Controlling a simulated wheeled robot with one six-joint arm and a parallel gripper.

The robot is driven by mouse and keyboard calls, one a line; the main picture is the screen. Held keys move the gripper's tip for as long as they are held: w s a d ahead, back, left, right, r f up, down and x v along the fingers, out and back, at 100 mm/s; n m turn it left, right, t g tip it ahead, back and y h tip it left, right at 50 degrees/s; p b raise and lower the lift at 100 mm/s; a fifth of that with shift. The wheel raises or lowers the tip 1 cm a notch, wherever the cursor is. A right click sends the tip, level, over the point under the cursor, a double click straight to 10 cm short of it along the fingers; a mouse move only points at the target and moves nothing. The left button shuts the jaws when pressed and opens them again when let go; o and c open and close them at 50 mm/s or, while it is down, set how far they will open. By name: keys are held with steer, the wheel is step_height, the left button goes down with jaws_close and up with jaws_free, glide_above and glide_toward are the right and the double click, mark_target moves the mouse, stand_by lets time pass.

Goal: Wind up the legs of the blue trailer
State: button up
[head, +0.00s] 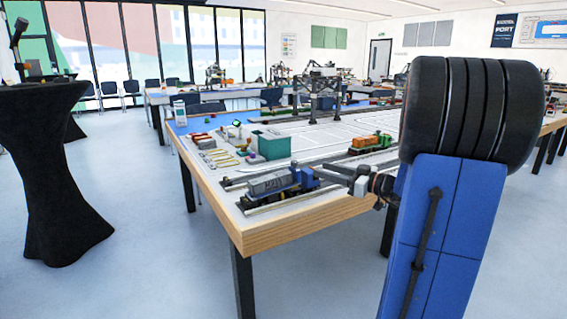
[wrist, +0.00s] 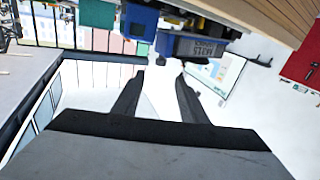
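A small blue vehicle (head: 304,178) with a grey load (head: 270,184) beside it stands near the front corner of the table. I cannot tell for certain whether it is the blue trailer, and I cannot make out legs or a crank. The wrist view, which looks upside down, shows a blue block (wrist: 140,22) and a grey lettered block (wrist: 198,47) at the top, beyond my fingers. My gripper (wrist: 160,76) is open and empty, its two dark fingers apart. In the head view my gripper (head: 334,175) is just right of the blue vehicle; contact cannot be told.
The wooden table edge (head: 290,231) runs below the vehicle. A green and orange locomotive (head: 370,143) stands further back on the tracks. A teal box (head: 273,145) and small parts lie at the table's left. A black-draped stand (head: 55,180) is at far left, with open floor between.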

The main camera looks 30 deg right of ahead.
mark_target(294, 164)
steer(key=x, duration=1.7)
steer(key=shift+s+a, duration=0.1)
steer(key=shift+c, duration=0.6)
jaws_close()
